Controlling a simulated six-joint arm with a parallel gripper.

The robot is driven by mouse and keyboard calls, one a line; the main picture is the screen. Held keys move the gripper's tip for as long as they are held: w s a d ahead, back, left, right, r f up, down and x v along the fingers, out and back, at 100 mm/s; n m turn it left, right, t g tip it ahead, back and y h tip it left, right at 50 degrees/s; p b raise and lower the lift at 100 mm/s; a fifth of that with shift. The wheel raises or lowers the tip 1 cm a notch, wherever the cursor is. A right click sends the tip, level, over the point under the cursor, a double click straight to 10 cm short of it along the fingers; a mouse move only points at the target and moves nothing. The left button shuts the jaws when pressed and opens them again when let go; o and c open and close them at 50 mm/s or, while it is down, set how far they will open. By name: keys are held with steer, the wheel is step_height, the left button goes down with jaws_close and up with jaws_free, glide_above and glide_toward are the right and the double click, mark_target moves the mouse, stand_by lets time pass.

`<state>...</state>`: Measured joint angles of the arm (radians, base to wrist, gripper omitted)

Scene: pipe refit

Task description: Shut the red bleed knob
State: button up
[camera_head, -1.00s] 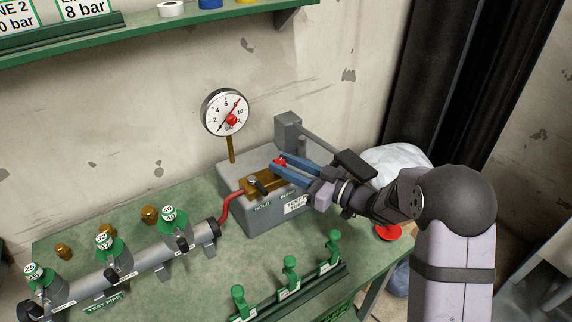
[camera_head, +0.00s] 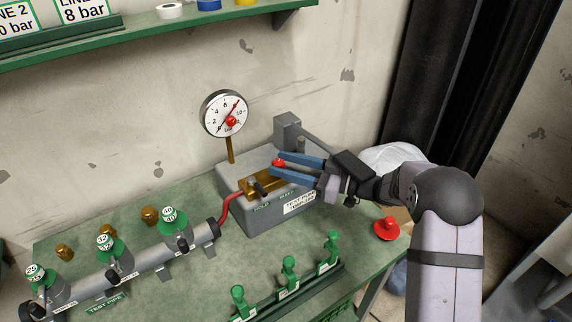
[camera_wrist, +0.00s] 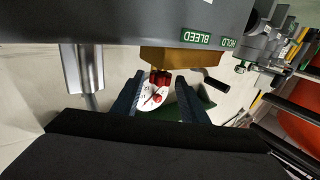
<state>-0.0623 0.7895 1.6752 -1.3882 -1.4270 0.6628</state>
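The small red bleed knob (camera_head: 279,163) sits on the brass block (camera_head: 256,187) of the grey test pump (camera_head: 250,222). It also shows in the wrist view (camera_wrist: 161,78), below the BLEED label (camera_wrist: 197,37). My gripper (camera_head: 276,165) is at the knob, with one blue finger on each side. In the wrist view, the fingers (camera_wrist: 160,84) are apart, and gaps appear on both sides of the knob. I cannot tell whether either finger touches it. The pressure gauge (camera_head: 224,112) stands behind, its needle pointing to the upper right.
A black lever (camera_head: 260,187) is on the brass block near the HOLD label. A grey pump handle (camera_head: 287,128) stands behind my fingers. The test pipe (camera_head: 150,261) with green-capped valves lies left. Green-handled parts (camera_head: 289,270) stand in front. A red piece (camera_head: 386,229) lies at the bench's right.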

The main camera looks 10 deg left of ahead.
steer(key=shift+d, duration=0.1)
steer(key=s+d+b, duration=0.1)
steer(key=d, duration=0.6)
steer(key=shift+s, duration=0.1)
steer(key=shift+d, duration=0.1)
